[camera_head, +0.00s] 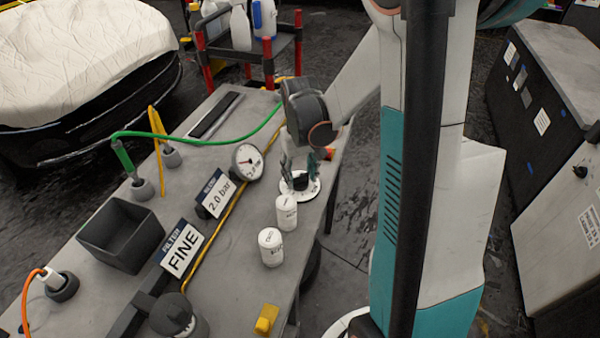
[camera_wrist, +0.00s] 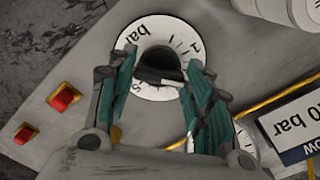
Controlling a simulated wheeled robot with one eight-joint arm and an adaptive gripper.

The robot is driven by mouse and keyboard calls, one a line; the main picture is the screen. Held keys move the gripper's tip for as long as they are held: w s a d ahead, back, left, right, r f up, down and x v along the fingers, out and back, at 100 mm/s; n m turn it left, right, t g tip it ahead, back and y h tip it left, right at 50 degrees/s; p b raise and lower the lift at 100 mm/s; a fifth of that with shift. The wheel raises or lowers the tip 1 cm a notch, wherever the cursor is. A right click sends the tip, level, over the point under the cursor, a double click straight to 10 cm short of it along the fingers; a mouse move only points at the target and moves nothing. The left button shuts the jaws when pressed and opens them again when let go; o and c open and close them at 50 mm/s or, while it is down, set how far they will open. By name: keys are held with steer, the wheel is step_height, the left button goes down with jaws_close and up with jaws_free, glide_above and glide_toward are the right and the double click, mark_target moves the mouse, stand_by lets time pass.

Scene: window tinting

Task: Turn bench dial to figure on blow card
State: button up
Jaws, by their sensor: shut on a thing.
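The bench dial is a white ring marked "bar" around a black knob; it sits near the bench's right edge in the head view (camera_head: 312,190) and at the top middle of the wrist view (camera_wrist: 150,93). My gripper (camera_wrist: 160,72) comes down over it, its teal fingers shut on the dial's black knob (camera_wrist: 158,62). Part of the scale is hidden by the fingers, so the setting cannot be read. The blow card (camera_head: 215,195) stands on the bench and reads "2.0 bar"; it also shows in the wrist view (camera_wrist: 288,125).
A round gauge (camera_head: 247,162) stands beside the dial. Two white canisters (camera_head: 271,247) stand in front of it. A "FINE" card (camera_head: 181,250), a dark open bin (camera_head: 118,236) and a yellow block (camera_head: 267,318) are on the bench. Red-and-yellow buttons (camera_wrist: 63,98) lie near the dial.

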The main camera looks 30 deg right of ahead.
mark_target(300, 176)
steer(key=o, duration=1)
steer(key=shift+o, duration=0.2)
step_height(300, 176, up, 12)
stand_by(0.4)
